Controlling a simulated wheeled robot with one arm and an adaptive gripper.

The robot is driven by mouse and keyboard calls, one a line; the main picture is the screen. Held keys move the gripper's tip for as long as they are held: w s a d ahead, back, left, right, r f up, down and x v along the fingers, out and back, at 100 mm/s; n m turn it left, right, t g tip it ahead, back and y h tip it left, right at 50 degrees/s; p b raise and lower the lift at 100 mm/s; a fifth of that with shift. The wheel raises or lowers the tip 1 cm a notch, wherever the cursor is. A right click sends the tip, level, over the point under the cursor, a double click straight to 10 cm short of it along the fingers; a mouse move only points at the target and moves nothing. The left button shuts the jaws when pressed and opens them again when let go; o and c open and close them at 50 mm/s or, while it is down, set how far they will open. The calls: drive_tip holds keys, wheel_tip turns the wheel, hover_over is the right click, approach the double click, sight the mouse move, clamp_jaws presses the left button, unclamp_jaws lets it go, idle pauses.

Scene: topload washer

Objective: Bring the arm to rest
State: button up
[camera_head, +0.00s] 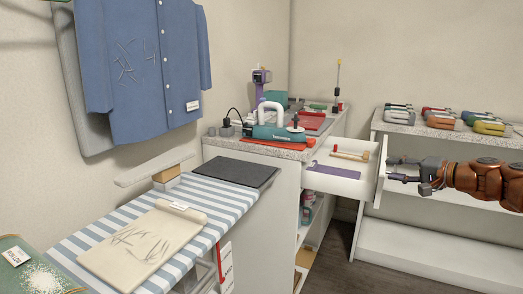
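My arm (485,181) comes in from the right edge, brown-orange with a dark wrist, reaching left. My gripper (392,169) is at its end, with its two dark fingers apart, one above the other, and nothing visible between them. The fingertips are close to the outer face of an open drawer's front (372,176). I cannot tell whether they touch it.
The open drawer holds a purple item (337,172) and a wooden-handled tool (349,155). A teal machine (277,132) stands on the counter (240,145). A striped ironing board (100,226) is at left. A shelf unit (420,240) stands behind the arm.

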drive_tip(key=s+a+r+n+g+y+p, duration=0.1)
drive_tip(key=s+a+r+n+g+p, duration=0.2)
drive_tip(key=a, duration=0.6)
drive_tip(key=s+a+r+n+g+p, duration=0.2)
drive_tip(key=s+a+r+p, duration=0.25)
drive_tip(key=a, duration=0.55)
drive_tip(key=s+a+r+n+g+h+p, duration=0.15)
drive_tip(key=s+a+g+p, duration=0.3)
drive_tip(key=s+a, duration=0.5)
drive_tip(key=s+n+g+h+p, duration=0.3)
drive_tip(key=s+p, duration=0.5)
drive_tip(key=s, duration=0.8)
drive_tip(key=s+d+h+p, duration=0.2)
drive_tip(key=s+d+p, duration=0.1)
drive_tip(key=s, duration=0.4)
drive_tip(key=s+d+f+m+g+h+p, duration=0.1)
drive_tip(key=s+d+h+p, duration=0.2)
drive_tip(key=s+d, duration=0.3)
drive_tip(key=shift+s+f+h+p, duration=0.25)
drive_tip(key=shift+s+h+p, duration=0.1)
drive_tip(key=shift+s, duration=0.55)
drive_tip(key=shift+g, duration=0.25)
